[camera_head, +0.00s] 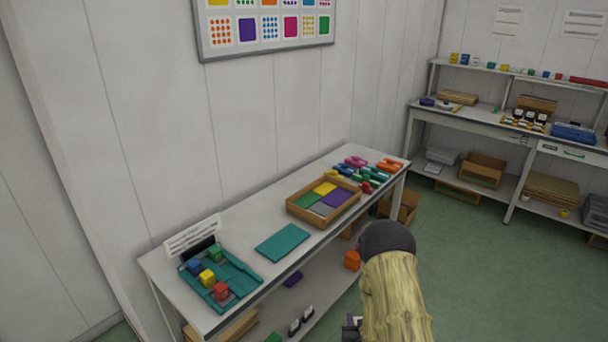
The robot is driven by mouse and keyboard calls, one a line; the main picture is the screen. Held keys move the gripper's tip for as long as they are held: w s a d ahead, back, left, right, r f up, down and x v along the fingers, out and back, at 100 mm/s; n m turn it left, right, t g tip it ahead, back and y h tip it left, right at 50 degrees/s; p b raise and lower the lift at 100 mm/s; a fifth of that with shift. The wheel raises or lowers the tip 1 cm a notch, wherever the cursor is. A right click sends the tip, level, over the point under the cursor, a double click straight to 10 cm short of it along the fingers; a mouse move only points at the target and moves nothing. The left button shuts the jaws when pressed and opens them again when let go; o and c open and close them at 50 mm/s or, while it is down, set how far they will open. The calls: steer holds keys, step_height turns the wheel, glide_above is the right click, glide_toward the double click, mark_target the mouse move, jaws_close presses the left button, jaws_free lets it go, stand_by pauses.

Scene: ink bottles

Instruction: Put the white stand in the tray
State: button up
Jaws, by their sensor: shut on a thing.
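A white upright card or stand with printed lines (193,235) is at the left back of the near table, behind a teal tray (243,271). I cannot tell if this is the task's white stand. The teal tray holds a blue, a yellow, a green and a red block. A wooden tray (296,209) with coloured sections stands further right on the same table. My pale arm and its dark joint fill the lower middle. A small grey and black part shows beside it at the bottom edge. My gripper's fingertips and anything between them are hidden.
A flat teal board (282,243) lies between the trays. Several coloured pieces (370,178) crowd the table's far end. Small black and white items (308,313) and an orange block (352,260) are on the lower shelf. A long bench (470,118) stands back right, with green floor between.

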steer(key=shift+s+r, duration=0.15)
steer(key=shift+r, duration=0.5)
steer(key=shift+f, duration=0.15)
steer(key=s+f, duration=0.6)
steer(key=f, duration=0.5)
steer(key=shift+w, duration=0.15)
